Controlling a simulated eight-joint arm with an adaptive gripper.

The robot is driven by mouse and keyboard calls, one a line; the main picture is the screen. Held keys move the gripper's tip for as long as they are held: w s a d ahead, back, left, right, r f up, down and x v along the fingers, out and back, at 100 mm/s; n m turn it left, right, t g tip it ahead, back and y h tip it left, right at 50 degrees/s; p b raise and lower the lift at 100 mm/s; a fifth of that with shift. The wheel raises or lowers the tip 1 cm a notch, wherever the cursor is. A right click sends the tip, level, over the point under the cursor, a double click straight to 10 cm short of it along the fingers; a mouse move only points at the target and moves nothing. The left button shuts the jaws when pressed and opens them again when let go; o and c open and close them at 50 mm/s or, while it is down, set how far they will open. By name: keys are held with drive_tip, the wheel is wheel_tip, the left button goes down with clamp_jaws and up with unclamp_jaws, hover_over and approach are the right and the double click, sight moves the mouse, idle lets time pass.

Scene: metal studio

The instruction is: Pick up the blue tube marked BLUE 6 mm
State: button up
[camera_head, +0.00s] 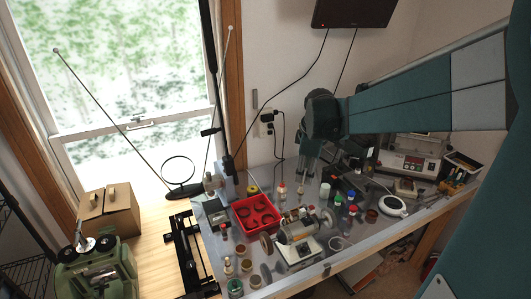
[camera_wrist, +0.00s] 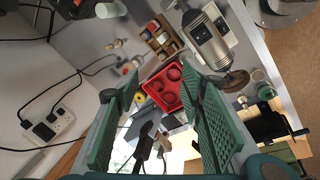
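No marking is readable, so I cannot tell which, if either, is the tube marked BLUE 6 mm. My gripper (camera_head: 307,168) hangs above the back of the bench, left of and behind both. In the wrist view my gripper (camera_wrist: 158,110) has its two green fingers wide apart with nothing between them. I make out no blue tube in the wrist view.
A red tray (camera_head: 238,215) with round cups lies left of the blue pieces; it also shows in the wrist view (camera_wrist: 150,92). A grinder-like motor (camera_head: 297,230) stands in front. Bottles crowd the blue pieces. A white round device (camera_head: 393,206) lies right. A cable hangs at the wall.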

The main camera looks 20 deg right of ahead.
drive_tip(key=w+d+f+n+g, duration=0.15)
drive_tip(key=d+f, duration=0.25)
drive_tip(key=d, duration=0.4)
drive_tip(key=w+d+f+n, duration=0.3)
drive_tip(key=d+f, duration=0.1)
drive_tip(key=d, duration=0.4)
drive_tip(key=n+g+y+p, duration=0.1)
drive_tip(key=n+g, duration=0.1)
drive_tip(key=n, duration=0.1)
hover_over(352, 192)
drive_tip(key=shift+t, duration=0.25)
drive_tip(key=f, duration=1)
drive_tip(key=shift+a, duration=0.4)
drive_tip(key=shift+s+d+f, duration=0.15)
drive_tip(key=shift+d+f, duration=0.1)
drive_tip(key=shift+d, duration=0.05)
drive_tip(key=shift+f+p, duration=0.35)
drive_tip(key=shift+f, duration=0.95)
drive_tip(key=shift+f, duration=0.1)
drive_tip(key=shift+f+p, duration=0.45)
drive_tip(key=shift+f, duration=2.05)
